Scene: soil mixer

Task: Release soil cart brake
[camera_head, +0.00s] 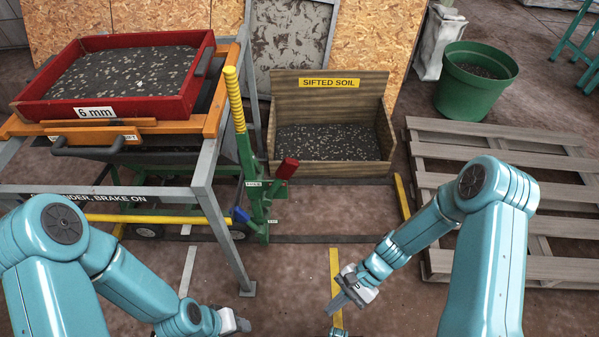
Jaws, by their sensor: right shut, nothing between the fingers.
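A soil cart with a green frame (150,211) and small dark wheels stands under the grey sieve stand (212,190). At its right side is a green upright (247,160) with a tall yellow-gripped lever (234,98). A shorter lever with a red grip (287,168) tilts up to the right from it, and a small blue part (241,214) sits low. I cannot tell which is the brake. My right gripper (338,306) is shut and empty, low and right of the levers, apart from them. My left gripper (243,325) is at the bottom edge, its fingers unclear.
A red sieve tray (202,72) of soil sits on the stand, above a sign reading "BRAKE ON" (90,198). A wooden sifted soil box (330,167) stands behind the levers. A pallet (436,152) and green bucket (466,95) are at right.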

